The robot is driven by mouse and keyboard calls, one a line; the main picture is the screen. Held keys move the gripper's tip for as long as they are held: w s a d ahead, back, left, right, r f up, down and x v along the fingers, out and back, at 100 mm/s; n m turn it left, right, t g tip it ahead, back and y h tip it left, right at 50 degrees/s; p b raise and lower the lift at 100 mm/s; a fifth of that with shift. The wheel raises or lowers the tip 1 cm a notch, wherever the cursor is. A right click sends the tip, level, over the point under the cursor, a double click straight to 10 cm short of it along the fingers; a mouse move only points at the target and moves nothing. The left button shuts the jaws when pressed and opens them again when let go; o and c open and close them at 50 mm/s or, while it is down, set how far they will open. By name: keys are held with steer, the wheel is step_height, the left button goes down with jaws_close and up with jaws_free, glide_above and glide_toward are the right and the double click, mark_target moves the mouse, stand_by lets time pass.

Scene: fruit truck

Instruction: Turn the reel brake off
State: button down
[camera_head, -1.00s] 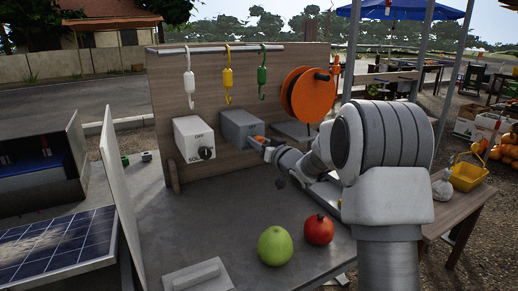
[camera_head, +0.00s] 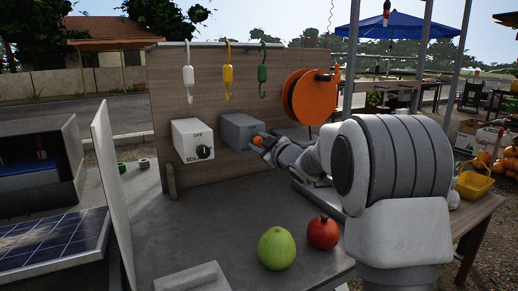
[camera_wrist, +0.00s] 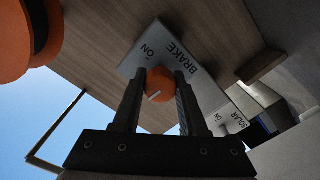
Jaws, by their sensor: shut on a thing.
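The grey brake box (camera_head: 237,127) is mounted on the wooden board, right of a white box. In the wrist view its face (camera_wrist: 165,50) reads BRAKE and ON. Its round orange knob (camera_wrist: 160,85) bears a short white line pointing to the lower left of that view. My gripper (camera_wrist: 160,78) is shut on the knob, one finger on each side. In the head view my gripper (camera_head: 260,146) is at the box's front, with the knob partly hidden. The orange reel (camera_head: 308,97) hangs on the board to the right.
The white SOLAR switch box (camera_head: 192,141) is close on the left. White, yellow and green hooks (camera_head: 228,72) hang above. A green fruit (camera_head: 276,248) and a red fruit (camera_head: 323,232) lie on the grey tabletop (camera_head: 215,220), which is otherwise mostly clear in the middle.

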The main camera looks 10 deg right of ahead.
steer(key=shift+n+b, duration=0.35)
steer(key=shift+n, duration=0.35)
steer(key=shift+c, duration=2.2)
jaws_free()
steer(key=shift+s, duration=0.1)
steer(key=p+v, duration=0.2)
steer(key=v, duration=1.5)
steer(key=shift+p, duration=0.35)
steer(key=shift+s+d+r, duration=0.1)
steer(key=shift+s, duration=0.05)
